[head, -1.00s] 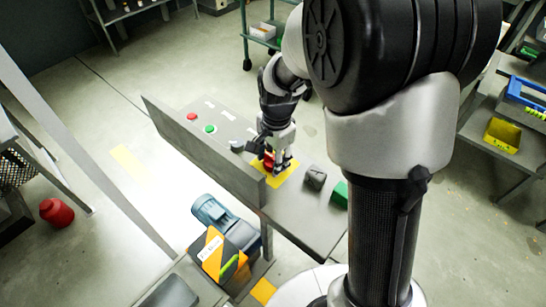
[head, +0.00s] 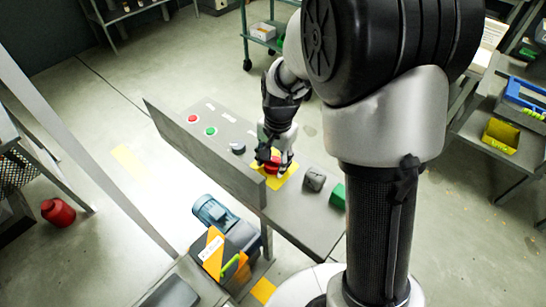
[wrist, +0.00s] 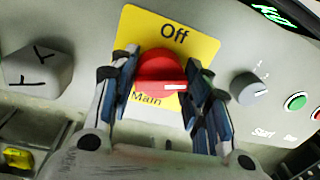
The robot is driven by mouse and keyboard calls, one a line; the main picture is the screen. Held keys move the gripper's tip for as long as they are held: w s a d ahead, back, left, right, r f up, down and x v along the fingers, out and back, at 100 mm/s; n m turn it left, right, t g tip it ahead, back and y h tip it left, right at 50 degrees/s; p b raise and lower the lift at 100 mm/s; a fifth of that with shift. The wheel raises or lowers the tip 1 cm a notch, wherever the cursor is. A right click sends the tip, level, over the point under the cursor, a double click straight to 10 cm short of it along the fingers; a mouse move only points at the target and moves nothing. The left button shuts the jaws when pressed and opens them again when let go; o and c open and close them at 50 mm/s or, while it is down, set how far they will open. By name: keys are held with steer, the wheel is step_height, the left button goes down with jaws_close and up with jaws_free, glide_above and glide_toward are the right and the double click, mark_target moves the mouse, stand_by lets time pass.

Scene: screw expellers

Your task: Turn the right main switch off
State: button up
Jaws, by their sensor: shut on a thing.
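The main switch is a round red knob (wrist: 160,72) on a yellow plate (wrist: 188,45) marked "Off" above and "Main" below. A white mark on the knob's face points to the right in the wrist view. My gripper (wrist: 160,82) has a finger on each side of the knob and is shut on it. In the head view my gripper (head: 273,163) reaches down to the panel, and the red knob (head: 272,166) shows between its fingers, on the yellow plate (head: 287,178).
The grey panel (head: 222,147) also carries a small grey knob (head: 238,148), a green button (head: 211,131) and a red button (head: 192,119). A grey block (head: 314,179) and a green block (head: 339,195) sit to the right of the plate.

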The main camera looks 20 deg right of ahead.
steer(key=n+p, duration=0.1)
steer(key=n, duration=0.2)
steer(key=shift+s+n, duration=0.1)
steer(key=shift+n, duration=0.3)
steer(key=n+p, duration=0.1)
steer(key=n, duration=0.2)
steer(key=shift+d+n+g, duration=0.1)
steer(key=shift+n+g, duration=0.2)
steer(key=n+p, duration=0.1)
steer(key=n, duration=0.5)
steer(key=shift+n+g, duration=0.3)
steer(key=shift+n, duration=0.1)
steer(key=o, duration=1.1)
steer(key=shift+c, duration=0.2)
steer(key=shift+w, duration=0.2)
step_height(320, 180, up, 12)
steer(key=d, duration=0.1)
steer(key=shift+w, duration=0.15)
